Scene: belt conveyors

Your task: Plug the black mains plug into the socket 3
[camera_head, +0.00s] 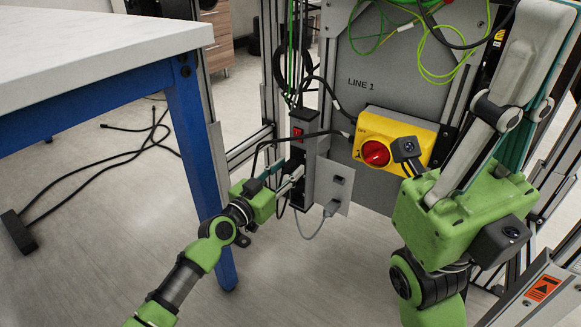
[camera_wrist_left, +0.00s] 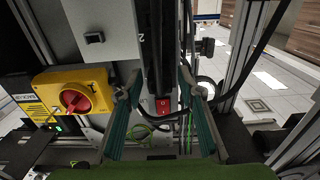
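A tall dark socket strip (camera_head: 300,165) with a red rocker switch (camera_head: 297,132) stands upright on the machine frame. It also shows in the left wrist view (camera_wrist_left: 154,45), with its red switch (camera_wrist_left: 162,106) low between my fingers. My left gripper (camera_head: 295,178) points at the strip's lower part. In the left wrist view its two teal fingers (camera_wrist_left: 160,76) are apart, either side of the strip. I cannot clearly make out the black plug or socket 3. A black cable (camera_head: 285,137) arcs down to my left gripper. My right gripper (camera_head: 545,28) is raised at the right; its opening is unclear.
A yellow box with a red rotary switch (camera_head: 376,153) sits right of the strip. A grey panel (camera_head: 325,190) juts out beside the strip, with a grey cable plug (camera_head: 331,208) near its lower edge. A blue-legged table (camera_head: 190,130) stands left. A black floor block (camera_head: 19,232) has cables.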

